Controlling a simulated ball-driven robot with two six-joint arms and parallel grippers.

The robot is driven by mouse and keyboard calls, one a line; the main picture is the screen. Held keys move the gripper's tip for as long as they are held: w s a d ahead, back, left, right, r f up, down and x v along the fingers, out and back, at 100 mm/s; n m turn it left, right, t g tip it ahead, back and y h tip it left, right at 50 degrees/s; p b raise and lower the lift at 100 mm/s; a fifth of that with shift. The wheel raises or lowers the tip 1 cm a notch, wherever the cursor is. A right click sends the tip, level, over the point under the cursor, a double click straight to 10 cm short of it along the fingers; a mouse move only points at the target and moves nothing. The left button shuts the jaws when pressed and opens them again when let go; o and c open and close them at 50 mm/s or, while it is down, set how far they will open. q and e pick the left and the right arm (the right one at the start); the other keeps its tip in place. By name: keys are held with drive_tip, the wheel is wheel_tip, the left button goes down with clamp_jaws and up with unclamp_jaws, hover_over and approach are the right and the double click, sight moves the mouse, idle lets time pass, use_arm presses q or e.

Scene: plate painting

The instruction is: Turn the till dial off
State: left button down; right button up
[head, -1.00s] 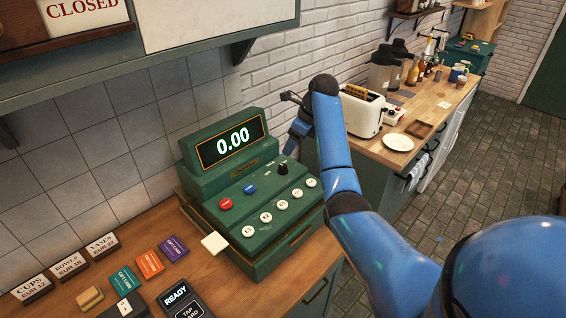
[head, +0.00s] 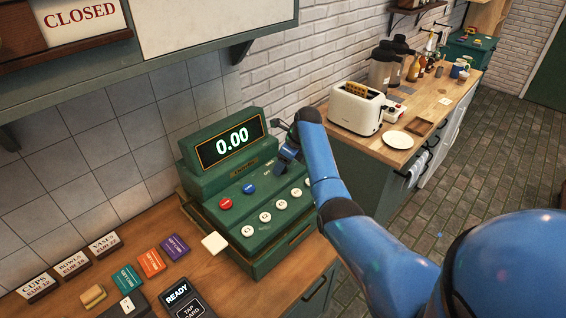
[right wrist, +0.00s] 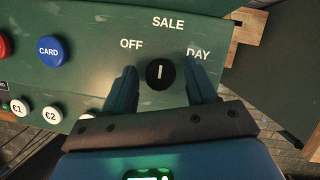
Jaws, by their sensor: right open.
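The green till (head: 262,208) stands on the wooden counter, its display reading 0.00. Its black round dial (right wrist: 160,73) shows in the right wrist view, with the labels OFF, SALE and DAY around it. The white mark on the dial points up, toward SALE. My right gripper (right wrist: 162,84) is open, with one blue finger on each side of the dial; I cannot tell whether they touch it. In the head view my right gripper (head: 284,160) is over the right part of the till and hides the dial. My left gripper is not in view.
A blue CARD button (right wrist: 49,51) and a red button (head: 225,203) sit left of the dial, with white coin buttons (head: 265,217) below. Price signs, coloured cards and a card reader (head: 184,300) lie left of the till. A toaster (head: 357,107) stands on the back counter.

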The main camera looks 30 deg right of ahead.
drive_tip(key=shift+a, duration=0.1)
drive_tip(key=c, duration=1.1)
drive_tip(key=shift+o, duration=0.2)
